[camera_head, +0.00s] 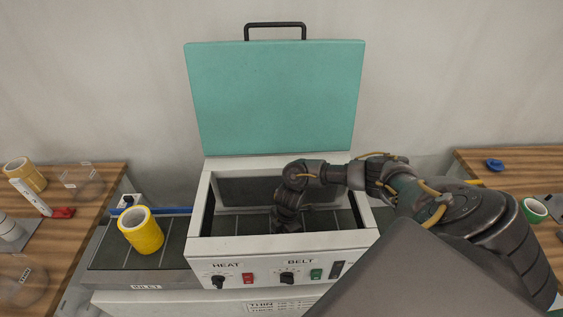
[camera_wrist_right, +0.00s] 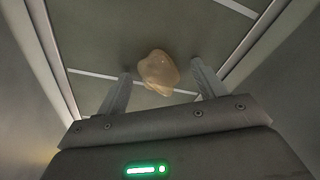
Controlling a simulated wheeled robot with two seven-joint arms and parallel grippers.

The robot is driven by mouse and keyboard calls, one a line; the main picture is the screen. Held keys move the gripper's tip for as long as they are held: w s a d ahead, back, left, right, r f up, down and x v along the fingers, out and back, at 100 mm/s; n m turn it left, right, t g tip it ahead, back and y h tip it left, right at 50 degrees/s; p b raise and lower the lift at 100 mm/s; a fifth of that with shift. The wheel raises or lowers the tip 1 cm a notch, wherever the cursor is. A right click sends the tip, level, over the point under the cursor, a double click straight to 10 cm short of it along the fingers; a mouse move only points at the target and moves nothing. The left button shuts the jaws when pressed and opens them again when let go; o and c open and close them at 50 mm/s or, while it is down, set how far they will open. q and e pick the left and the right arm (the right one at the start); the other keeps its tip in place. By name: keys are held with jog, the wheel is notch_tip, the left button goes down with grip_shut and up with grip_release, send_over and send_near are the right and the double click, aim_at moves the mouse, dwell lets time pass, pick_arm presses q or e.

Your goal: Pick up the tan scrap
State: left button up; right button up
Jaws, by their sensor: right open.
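The tan scrap (camera_wrist_right: 158,72) is a small crumpled, translucent lump on the grey belt floor inside the machine. In the right wrist view it lies between and slightly beyond the fingertips of my right gripper (camera_wrist_right: 161,82). That gripper is open, with a finger on each side of the scrap and a gap to each. In the head view my right arm reaches over the right wall into the open machine (camera_head: 285,240). The gripper (camera_head: 284,225) points down there, and the scrap cannot be made out. My left gripper is not in view.
The teal lid (camera_head: 275,98) stands open behind the machine. The machine's walls close in around my right gripper. A yellow tape roll (camera_head: 141,231) stands on the inlet conveyor (camera_head: 108,258) at left. Wooden tables (camera_head: 98,195) with tape rolls and small items flank the machine.

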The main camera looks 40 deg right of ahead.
jog(key=c, duration=1.1)
jog(key=shift+o, duration=0.2)
